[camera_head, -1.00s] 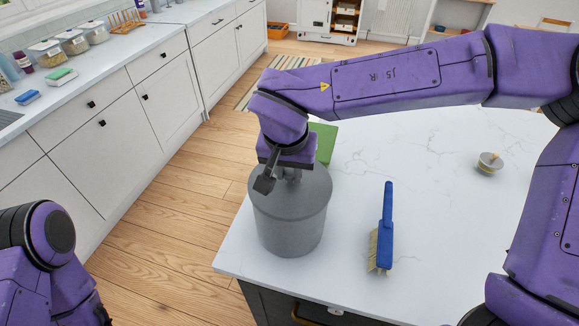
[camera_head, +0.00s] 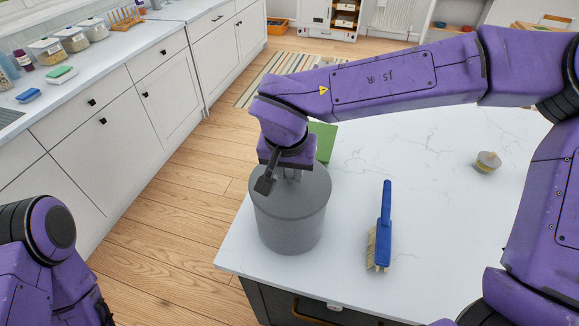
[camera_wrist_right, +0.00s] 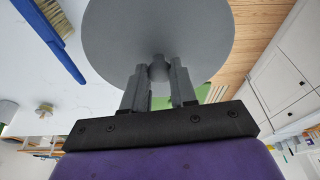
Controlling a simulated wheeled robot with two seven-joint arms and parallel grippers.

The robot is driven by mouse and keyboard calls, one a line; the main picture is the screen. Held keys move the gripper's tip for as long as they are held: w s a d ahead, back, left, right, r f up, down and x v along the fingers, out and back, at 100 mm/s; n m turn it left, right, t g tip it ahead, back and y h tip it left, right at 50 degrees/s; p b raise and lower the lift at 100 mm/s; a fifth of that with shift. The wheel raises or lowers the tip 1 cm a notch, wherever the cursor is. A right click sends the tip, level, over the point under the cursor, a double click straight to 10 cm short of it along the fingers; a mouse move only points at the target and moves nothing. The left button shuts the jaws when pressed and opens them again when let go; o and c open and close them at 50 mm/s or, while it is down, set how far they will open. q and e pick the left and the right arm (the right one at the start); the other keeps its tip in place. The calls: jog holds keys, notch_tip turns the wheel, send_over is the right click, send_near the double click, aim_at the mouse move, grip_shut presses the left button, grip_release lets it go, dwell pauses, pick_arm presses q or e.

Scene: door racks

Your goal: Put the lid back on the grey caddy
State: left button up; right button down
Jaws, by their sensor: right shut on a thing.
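The grey caddy (camera_head: 291,223) stands upright near the front left corner of the white worktop. Its round grey lid (camera_head: 312,186) is at the top of the caddy, and no gap shows between them in the head view. The lid (camera_wrist_right: 160,35) fills the top of the right wrist view, with its knob between the fingers. My right gripper (camera_wrist_right: 159,80) is shut on the lid's knob, from above; it also shows in the head view (camera_head: 288,175). My left arm is at the lower left, but its gripper fingers are not visible.
A blue-handled brush (camera_head: 384,226) lies right of the caddy. A green item (camera_head: 323,140) lies behind it. A small round pot (camera_head: 487,162) sits farther right. The worktop's middle is clear. White cabinets (camera_head: 135,110) stand across the wooden floor at left.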

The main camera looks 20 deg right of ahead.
jog(key=shift+c, duration=1.7)
grip_release()
notch_tip(320, 180, up, 3)
jog(key=p, duration=0.3)
jog(key=shift+f+p, duration=0.15)
jog(key=shift+p, duration=0.2)
jog(key=shift+r, duration=2.15)
grip_shut()
